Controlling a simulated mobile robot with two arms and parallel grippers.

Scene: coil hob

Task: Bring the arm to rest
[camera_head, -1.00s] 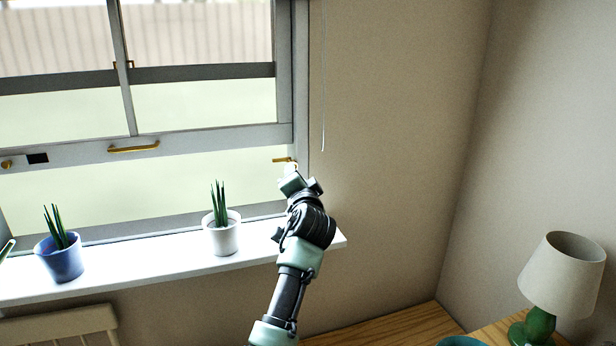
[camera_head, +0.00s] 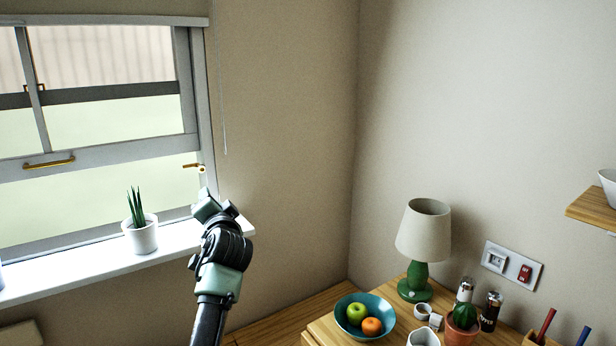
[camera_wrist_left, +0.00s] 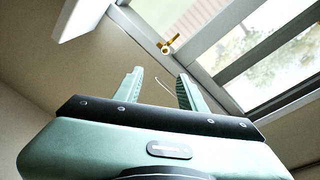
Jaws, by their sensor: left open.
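My left arm rises from the bottom of the head view, with its left gripper (camera_head: 214,203) raised in front of the right end of the window sill. In the left wrist view the gripper's two pale green fingers (camera_wrist_left: 160,86) stand apart, with nothing between them. Beyond them are the wall, a thin cord and the window frame. The gripper is below a brass window fitting (camera_head: 194,166), which also shows in the wrist view (camera_wrist_left: 168,45); the exact gap is unclear. My right gripper is in neither view.
A white pot with a spiky plant (camera_head: 141,236) stands on the white sill (camera_head: 90,262). At lower right, a wooden surface (camera_head: 325,328) holds a teal fruit bowl (camera_head: 345,326), a green lamp (camera_head: 423,235), a cactus (camera_head: 463,318) and small items. A wall shelf (camera_head: 592,208) is at right.

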